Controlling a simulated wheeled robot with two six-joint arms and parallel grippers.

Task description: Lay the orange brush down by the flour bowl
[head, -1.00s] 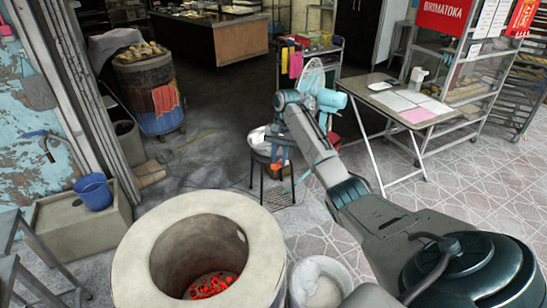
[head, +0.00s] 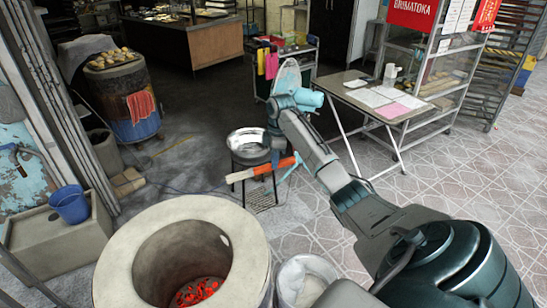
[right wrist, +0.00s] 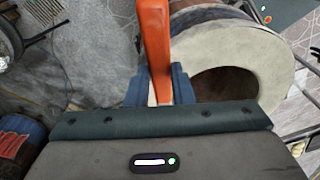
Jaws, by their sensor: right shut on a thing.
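My right gripper (head: 276,163) is shut on the orange brush (head: 264,169), which lies roughly level across its fingers. The brush's pale end points left and its orange end points right. In the right wrist view the orange handle (right wrist: 154,45) stands up between the blue fingers (right wrist: 160,88). A shiny metal bowl (head: 247,140), which looks like the flour bowl, sits on a dark stool (head: 262,190) just behind and left of the gripper. The brush appears in front of the stool in the head view; its height above the stool top is unclear. My left gripper is not in view.
The round oven (head: 245,235) with glowing coals stands at the front, with a white bucket (head: 310,280) to its right. A folding table (head: 385,97) with papers stands behind right. A blue bucket (head: 70,204) is at left.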

